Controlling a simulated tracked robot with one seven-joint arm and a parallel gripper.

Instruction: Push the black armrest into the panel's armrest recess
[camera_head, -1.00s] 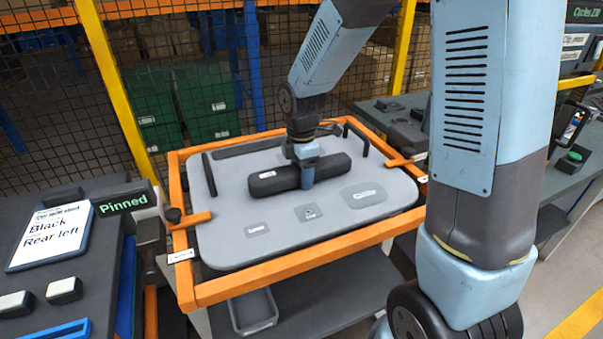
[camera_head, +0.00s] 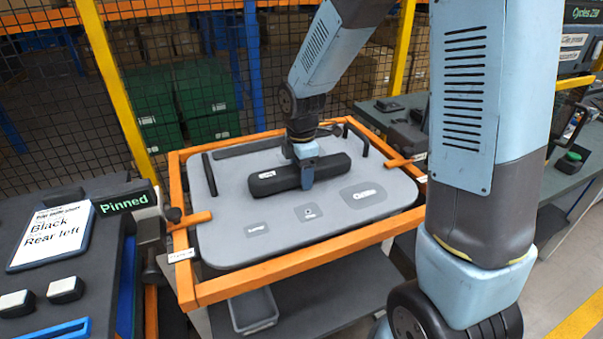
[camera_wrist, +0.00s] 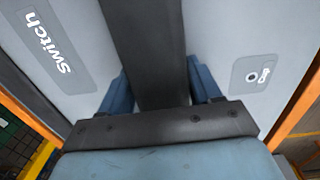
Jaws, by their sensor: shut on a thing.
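The black armrest (camera_head: 274,181) is a long dark bar lying lengthwise over the middle of the grey door panel (camera_head: 225,215). My gripper (camera_head: 306,178) points down and is shut on the armrest near its middle, with a blue finger on its near side. In the wrist view my gripper (camera_wrist: 160,92) shows a blue finger on each side of the armrest (camera_wrist: 148,40), which runs between them. The armrest recess is hidden under the armrest. I cannot tell whether the armrest is seated or just above the panel.
An orange frame (camera_head: 290,276) surrounds the panel, with orange clamps (camera_head: 189,221) at its sides. A dark side table with a tablet (camera_head: 50,236) stands left. A grey bin (camera_head: 253,311) sits on the shelf below. A mesh fence (camera_head: 60,110) closes the back.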

